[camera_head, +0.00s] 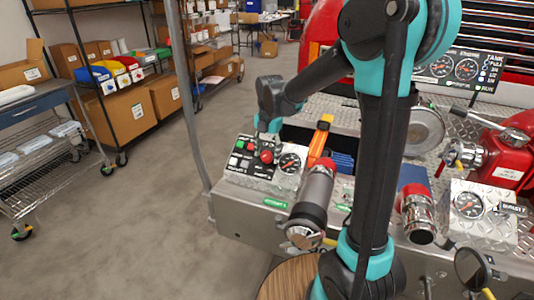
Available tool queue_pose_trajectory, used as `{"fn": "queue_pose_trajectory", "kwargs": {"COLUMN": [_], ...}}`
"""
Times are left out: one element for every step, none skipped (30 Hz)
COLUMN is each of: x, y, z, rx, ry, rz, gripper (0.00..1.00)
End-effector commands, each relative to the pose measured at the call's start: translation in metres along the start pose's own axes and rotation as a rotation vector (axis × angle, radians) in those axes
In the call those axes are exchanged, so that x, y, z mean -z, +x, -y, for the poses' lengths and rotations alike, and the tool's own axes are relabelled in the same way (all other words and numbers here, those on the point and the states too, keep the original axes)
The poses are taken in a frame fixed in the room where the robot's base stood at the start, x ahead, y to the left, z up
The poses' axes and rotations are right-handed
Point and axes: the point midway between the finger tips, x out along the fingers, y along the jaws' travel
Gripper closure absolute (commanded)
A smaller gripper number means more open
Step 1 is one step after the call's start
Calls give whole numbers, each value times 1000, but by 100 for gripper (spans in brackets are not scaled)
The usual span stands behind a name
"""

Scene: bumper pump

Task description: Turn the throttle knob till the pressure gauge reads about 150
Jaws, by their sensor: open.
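The control panel (236,167) stands at the bumper's left end, with several small buttons and labels on its face. A red round knob (266,157), which looks like the throttle knob, sits on the panel. Just right of it is a round pressure gauge (290,162) with a dark face; its reading is too small to tell. My gripper (264,143) points down at the panel, its tip close above or at the red knob. It is open; I cannot tell whether it touches the knob. My wrist hides part of the panel's upper edge.
A red-capped pipe (314,192) and an orange tool (320,137) stand right of the panel. Another gauge (468,205) is at the right. A grey pole (187,100) rises left of the panel. Shelves with boxes (130,108) line the left; the floor between is clear.

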Motion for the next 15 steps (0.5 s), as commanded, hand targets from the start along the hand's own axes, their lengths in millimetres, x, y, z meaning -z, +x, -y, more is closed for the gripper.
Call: {"fn": "queue_pose_trajectory", "kwargs": {"x": [0,0,0,0,0,0,0,0,0,0,0,0,0,0,0], "y": [0,0,0,0,0,0,0,0,0,0,0,0,0,0,0], "z": [0,0,0,0,0,0,0,0,0,0,0,0,0,0,0], "rx": [0,0,0,0,0,0,0,0,0,0,0,0,0,0,0], "ry": [0,0,0,0,0,0,0,0,0,0,0,0,0,0,0], "rz": [0,0,0,0,0,0,0,0,0,0,0,0,0,0,0], "gripper": [43,43,43,43,43,44,48,51,56,60,64,69,72,76,81]}}
